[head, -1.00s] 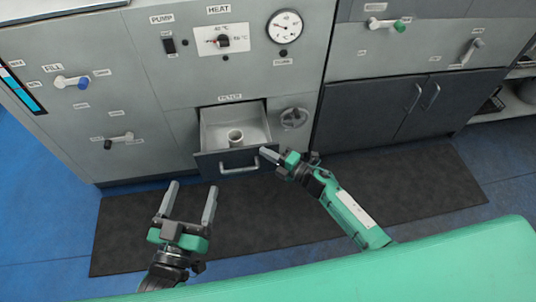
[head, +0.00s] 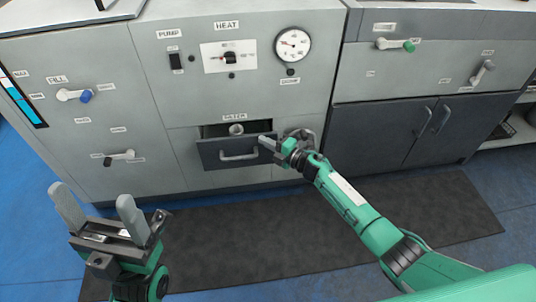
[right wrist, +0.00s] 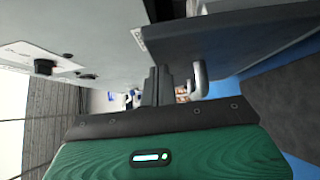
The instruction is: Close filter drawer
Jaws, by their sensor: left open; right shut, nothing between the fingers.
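The filter drawer (head: 210,154) is a dark-fronted drawer low in the grey cabinet, with a light bar handle (head: 238,155). It stands partly open, and a pale cup (head: 236,129) shows inside near its back. My right gripper (head: 265,143) is shut and empty at the right end of the drawer front. In the right wrist view the shut fingers (right wrist: 158,86) are close beside the handle (right wrist: 199,80) and the dark drawer front (right wrist: 240,42); I cannot tell whether they touch. My left gripper (head: 97,208) is open and empty, low at the left, away from the drawer.
A round valve wheel (head: 300,135) is just right of the drawer, partly behind my right gripper. Above are a gauge (head: 292,45) and the heat knob (head: 230,58). A blue-tipped lever (head: 75,95) is at the left. A dark mat (head: 270,235) covers the floor in front.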

